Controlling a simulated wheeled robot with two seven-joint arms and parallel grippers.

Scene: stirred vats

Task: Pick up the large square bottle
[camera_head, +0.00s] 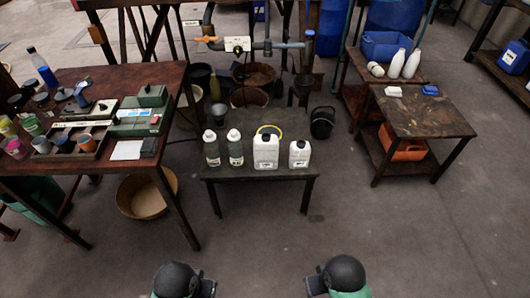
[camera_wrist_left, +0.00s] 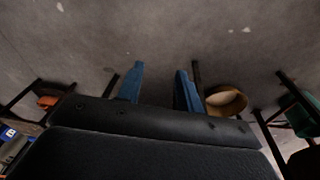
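The large square bottle (camera_head: 265,152) is a white, block-shaped jug with a dark cap and a label, upright on a low dark table (camera_head: 230,184). A yellow ring shows around its top. A smaller white square bottle (camera_head: 299,155) stands to its right, and two grey round bottles (camera_head: 211,153) with white caps stand to its left. My left gripper (camera_wrist_left: 160,72) is open and empty in the left wrist view, its two blue fingers apart above bare floor. It is well away from the bottle. Dark rounded parts of both my arms show at the bottom of the head view; the right fingers are not visible.
A cluttered brown table (camera_head: 168,104) with trays and jars stands at the left, a tan basin (camera_head: 147,196) below it. A wooden bench (camera_head: 423,117) stands at the right. The floor in front is clear.

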